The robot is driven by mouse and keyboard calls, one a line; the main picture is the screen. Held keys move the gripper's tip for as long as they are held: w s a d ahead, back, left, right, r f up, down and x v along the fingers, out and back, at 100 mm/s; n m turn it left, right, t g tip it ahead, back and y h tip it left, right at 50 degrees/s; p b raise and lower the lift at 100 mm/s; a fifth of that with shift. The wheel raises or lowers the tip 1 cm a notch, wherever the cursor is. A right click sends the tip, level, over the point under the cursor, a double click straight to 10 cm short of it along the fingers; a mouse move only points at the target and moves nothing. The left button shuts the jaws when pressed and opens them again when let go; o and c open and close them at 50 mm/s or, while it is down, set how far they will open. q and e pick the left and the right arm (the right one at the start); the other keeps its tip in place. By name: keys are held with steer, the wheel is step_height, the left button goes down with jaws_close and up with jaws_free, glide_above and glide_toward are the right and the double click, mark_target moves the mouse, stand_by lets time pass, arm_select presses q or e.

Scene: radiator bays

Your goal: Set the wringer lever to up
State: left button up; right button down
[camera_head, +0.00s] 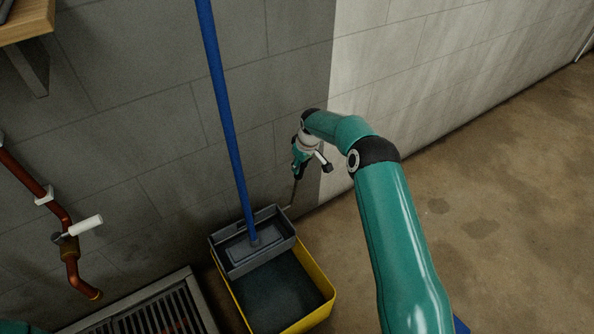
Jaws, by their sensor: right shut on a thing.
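The wringer (283,233) is a grey basket at the back of a yellow mop bucket (323,292). Its lever (294,194) is a thin rod at the wringer's right side and stands nearly upright, leaning slightly right. My right gripper (297,173) is at the lever's top end and is shut on it; the arm and hand partly hide the grip. My left gripper is not in view.
A blue mop handle (226,110) rises from the wringer. A floor grate (160,310) lies left of the bucket. A copper pipe with a white-handled valve (85,225) runs along the left wall. The floor at right is open.

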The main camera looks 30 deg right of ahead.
steer(key=shift+d+f, duration=0.1)
stand_by(0.4)
steer(key=c, duration=0.8)
jaws_free()
steer(key=shift+c, duration=0.2)
steer(key=shift+o, duration=0.2)
steer(key=shift+w, duration=0.1)
steer(key=v, duration=1.2)
steer(key=shift+w, duration=0.15)
